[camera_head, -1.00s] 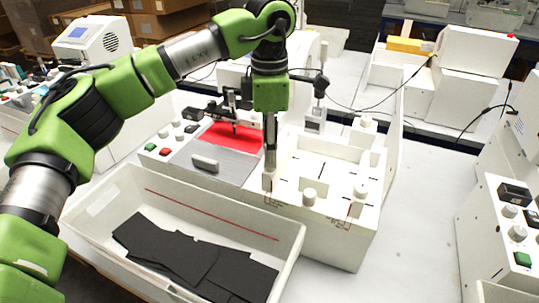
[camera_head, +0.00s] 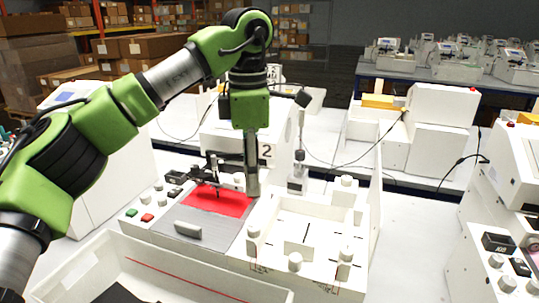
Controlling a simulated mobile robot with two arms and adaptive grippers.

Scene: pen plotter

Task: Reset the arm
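My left arm, green and black, comes in from the left. Its gripper (camera_head: 251,192) points straight down over the right edge of the red area (camera_head: 216,200) of the pen plotter. The gripper shows edge-on, so I cannot tell its finger opening; no held thing shows. The plotter's dark pen carriage (camera_head: 213,168) is left of it. A grey plate (camera_head: 198,226) with a handle lies in front of the red area. The white tray part (camera_head: 318,230) with several round knobs is to the right. My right gripper is not in view.
A white bin (camera_head: 100,265) with black sheets (camera_head: 118,294) stands in front of the plotter. Red and green buttons (camera_head: 140,215) are at its left. Another white machine (camera_head: 515,190) stands at the right. Tables and white machines fill the back.

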